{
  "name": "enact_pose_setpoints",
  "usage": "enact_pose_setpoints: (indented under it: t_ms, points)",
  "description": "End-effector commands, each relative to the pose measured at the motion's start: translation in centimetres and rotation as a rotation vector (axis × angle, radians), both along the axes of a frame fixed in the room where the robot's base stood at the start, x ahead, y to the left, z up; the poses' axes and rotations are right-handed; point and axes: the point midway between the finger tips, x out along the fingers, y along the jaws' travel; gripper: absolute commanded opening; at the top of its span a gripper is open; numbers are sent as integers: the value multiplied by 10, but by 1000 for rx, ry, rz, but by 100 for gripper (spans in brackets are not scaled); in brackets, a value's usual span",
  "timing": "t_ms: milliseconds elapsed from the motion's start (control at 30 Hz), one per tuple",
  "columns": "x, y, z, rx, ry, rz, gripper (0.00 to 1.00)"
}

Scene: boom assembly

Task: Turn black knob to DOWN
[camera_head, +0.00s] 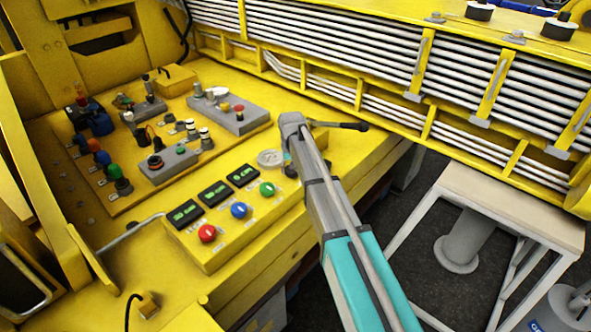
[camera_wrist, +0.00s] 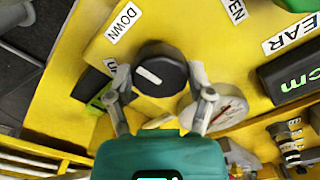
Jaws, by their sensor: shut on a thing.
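The black knob (camera_wrist: 160,66) is a round, dark cap with a short white mark, at the top middle of the wrist view. My gripper (camera_wrist: 158,84) has one finger on each side of the knob and is shut on it. The white mark slants on the left part of the knob's face. The DOWN label (camera_wrist: 123,22) is on the yellow panel, up and left of the knob. A second label beside the left finger is mostly hidden. In the head view my arm hides the knob and the fingers.
A round white gauge (camera_wrist: 216,111) is close beside the right finger. The yellow box (camera_head: 225,237) carries red, blue and green buttons and dark displays. A black-handled lever (camera_head: 340,125) is just beyond my arm. A grey control box (camera_head: 228,112) stands farther back.

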Motion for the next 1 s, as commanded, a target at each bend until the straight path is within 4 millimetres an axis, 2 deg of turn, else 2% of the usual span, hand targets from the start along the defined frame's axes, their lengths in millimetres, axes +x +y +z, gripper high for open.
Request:
enact_pose_setpoints:
  t_ms: [233, 667, 700, 833, 867, 1000]
  points:
    - [4, 2, 0, 5, -6, -81, 21]
    - [4, 1, 0, 3, -7, -95, 21]
    - [4, 1, 0, 3, -7, -95, 73]
    - [3, 1, 0, 2, -6, -95, 97]
    - [3, 1, 0, 2, -6, -95, 100]
    - [2, 0, 0, 1, -4, -95, 100]
